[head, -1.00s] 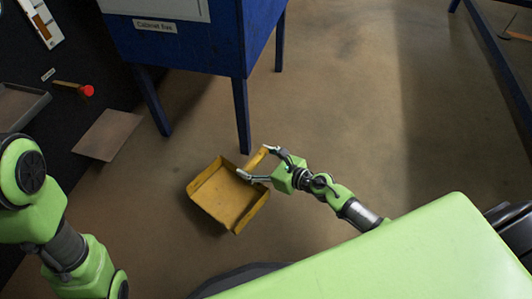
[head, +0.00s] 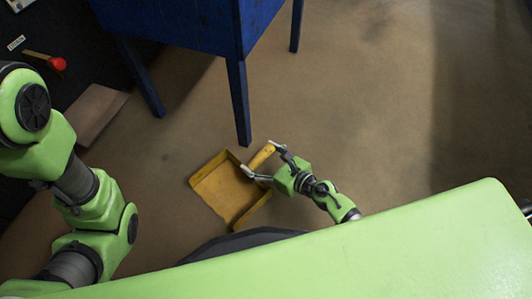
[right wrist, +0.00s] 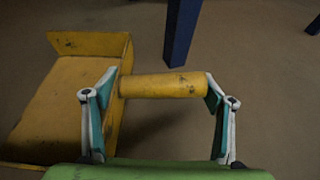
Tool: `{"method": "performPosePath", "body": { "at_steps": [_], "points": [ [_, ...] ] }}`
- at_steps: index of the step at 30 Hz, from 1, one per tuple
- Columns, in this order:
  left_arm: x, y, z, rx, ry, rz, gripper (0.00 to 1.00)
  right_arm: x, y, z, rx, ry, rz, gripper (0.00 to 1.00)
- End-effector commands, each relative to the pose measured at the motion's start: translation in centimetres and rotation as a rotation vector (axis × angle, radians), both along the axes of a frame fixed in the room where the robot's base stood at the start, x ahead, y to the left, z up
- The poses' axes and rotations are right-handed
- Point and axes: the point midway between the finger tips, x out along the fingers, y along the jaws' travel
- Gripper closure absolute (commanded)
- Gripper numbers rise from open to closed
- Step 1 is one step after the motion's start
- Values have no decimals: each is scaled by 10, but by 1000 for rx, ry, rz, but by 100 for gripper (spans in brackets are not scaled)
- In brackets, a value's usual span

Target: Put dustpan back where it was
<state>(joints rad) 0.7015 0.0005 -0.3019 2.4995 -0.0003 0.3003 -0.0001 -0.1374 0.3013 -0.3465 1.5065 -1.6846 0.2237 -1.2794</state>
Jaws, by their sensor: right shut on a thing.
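The yellow dustpan (head: 228,192) is in the middle of the head view, low near the floor, its tray open side up. I cannot tell whether it touches the floor. My right gripper (head: 259,160) is shut on its handle (head: 262,155). In the right wrist view the handle (right wrist: 165,85) spans between the two fingers, with the tray (right wrist: 70,100) to the left. My left arm shows at the left of the head view, but its gripper is out of view.
A blue cabinet on legs (head: 185,22) stands just beyond the dustpan; one leg (head: 238,105) is close to it. A brown panel (head: 95,115) and a red-ended tool (head: 50,62) are at the left. The floor on the right is clear.

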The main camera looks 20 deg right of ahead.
Motion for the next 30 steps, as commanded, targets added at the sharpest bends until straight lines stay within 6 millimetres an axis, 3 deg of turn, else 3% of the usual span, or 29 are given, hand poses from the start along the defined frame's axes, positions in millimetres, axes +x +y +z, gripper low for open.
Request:
{"method": "performPosePath", "body": {
  "at_steps": [11,12,13,26,30],
  "points": [
    [0,0,-4,-1,-1,1,62,0,2,-2,6,-4,-1,63],
    [-1,1,-3,-1,-1,1,62,-1,1,-3,0,-1,0,16],
    [-1,1,-3,-2,-2,0,62,-1,1,-3,0,-1,0,9],
    [-1,1,2,-2,-2,1,62,-1,1,2,0,-1,0,7],
    [-1,1,5,-2,-1,1,62,-17,-9,7,-3,0,1,7]
  ]
}}
